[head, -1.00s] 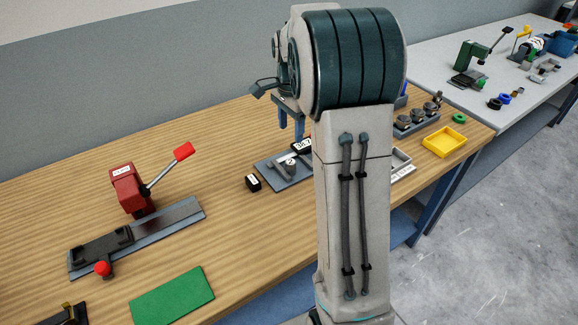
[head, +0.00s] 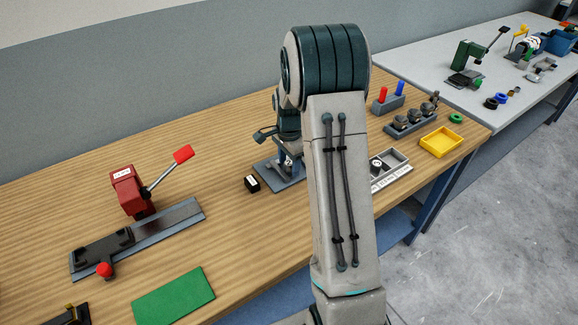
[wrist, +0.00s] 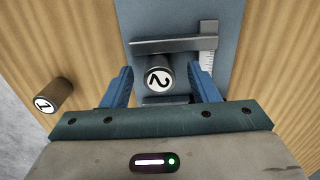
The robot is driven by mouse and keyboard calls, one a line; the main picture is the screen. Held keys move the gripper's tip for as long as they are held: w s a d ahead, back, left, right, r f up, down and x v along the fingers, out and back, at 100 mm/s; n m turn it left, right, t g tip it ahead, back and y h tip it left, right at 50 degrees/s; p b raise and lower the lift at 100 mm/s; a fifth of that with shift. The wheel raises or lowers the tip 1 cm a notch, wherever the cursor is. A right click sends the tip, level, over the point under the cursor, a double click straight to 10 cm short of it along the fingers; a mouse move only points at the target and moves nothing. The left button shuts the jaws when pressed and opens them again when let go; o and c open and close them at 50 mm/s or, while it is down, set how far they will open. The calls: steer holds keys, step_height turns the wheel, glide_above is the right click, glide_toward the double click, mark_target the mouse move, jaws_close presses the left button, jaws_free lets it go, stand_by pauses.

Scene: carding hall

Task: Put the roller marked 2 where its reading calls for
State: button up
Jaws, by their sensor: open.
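The roller marked 2 (wrist: 157,78) stands in the wrist view on a blue-grey gauge plate (wrist: 188,20), against a metal jaw (wrist: 165,44) beside a white scale. My gripper (wrist: 161,72) is open, with one blue finger on either side of this roller; I cannot tell whether either touches it. No reading is legible.
A grey compartment tray (head: 390,178) holding a round piece (head: 376,164) stands right of my arm. Beyond are a yellow tray (head: 440,142) and a rack of metal parts (head: 410,125).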

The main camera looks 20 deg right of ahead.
steer(key=shift+f, duration=0.5)
jaws_close()
steer(key=shift+r, duration=0.1)
